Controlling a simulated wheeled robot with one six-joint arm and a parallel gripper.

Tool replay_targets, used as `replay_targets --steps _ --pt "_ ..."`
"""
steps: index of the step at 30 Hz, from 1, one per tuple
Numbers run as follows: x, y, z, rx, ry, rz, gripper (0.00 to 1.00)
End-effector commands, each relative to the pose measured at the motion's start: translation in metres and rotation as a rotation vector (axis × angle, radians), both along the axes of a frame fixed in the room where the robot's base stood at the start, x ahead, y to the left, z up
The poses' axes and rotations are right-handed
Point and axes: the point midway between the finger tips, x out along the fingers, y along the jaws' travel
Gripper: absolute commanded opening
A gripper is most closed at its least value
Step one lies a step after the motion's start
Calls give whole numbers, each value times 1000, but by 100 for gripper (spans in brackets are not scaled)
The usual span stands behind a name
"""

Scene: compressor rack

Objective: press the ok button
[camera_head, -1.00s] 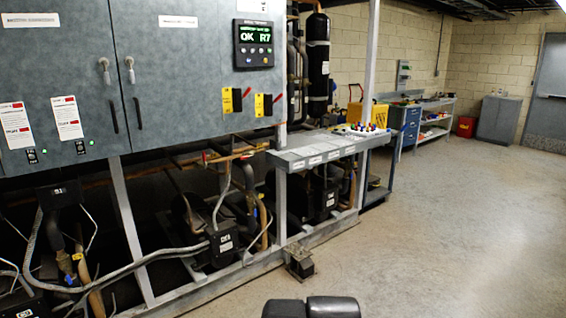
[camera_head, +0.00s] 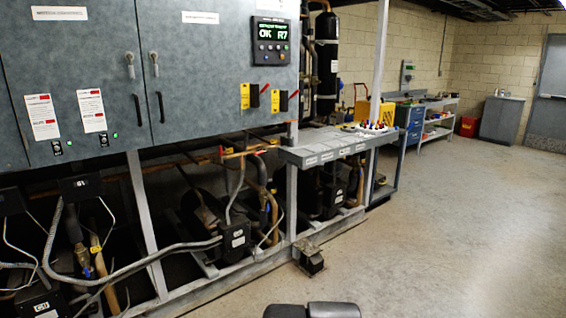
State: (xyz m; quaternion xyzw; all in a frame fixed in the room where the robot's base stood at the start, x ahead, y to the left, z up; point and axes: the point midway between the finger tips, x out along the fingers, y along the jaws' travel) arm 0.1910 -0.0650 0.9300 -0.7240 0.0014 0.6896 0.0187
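The controller panel (camera_head: 272,41) is a black box with a lit screen, set high on the grey cabinet door at the upper middle. Its screen (camera_head: 273,31) shows large text that looks like "OK R7" under a smaller green line. A row of small buttons (camera_head: 272,48) sits below the screen. They are too small to tell which one is ok. My gripper's fingertips do not show. Two dark rounded parts at the bottom edge look like mine, far below and apart from the panel.
Grey cabinet doors (camera_head: 60,75) with handles fill the upper left, above compressors and pipes. Yellow-backed switches (camera_head: 245,96) sit below the panel. A grey ledge (camera_head: 325,150) juts out at the middle, with a floor-level block (camera_head: 311,260) before it. Open floor (camera_head: 450,220) lies right.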

Motion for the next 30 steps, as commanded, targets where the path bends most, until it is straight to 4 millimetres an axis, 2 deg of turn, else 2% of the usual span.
replay_targets --steps 2,15,17,30 --pt "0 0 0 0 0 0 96" --pt "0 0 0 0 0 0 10" --pt "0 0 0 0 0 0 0" --pt "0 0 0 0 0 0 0"
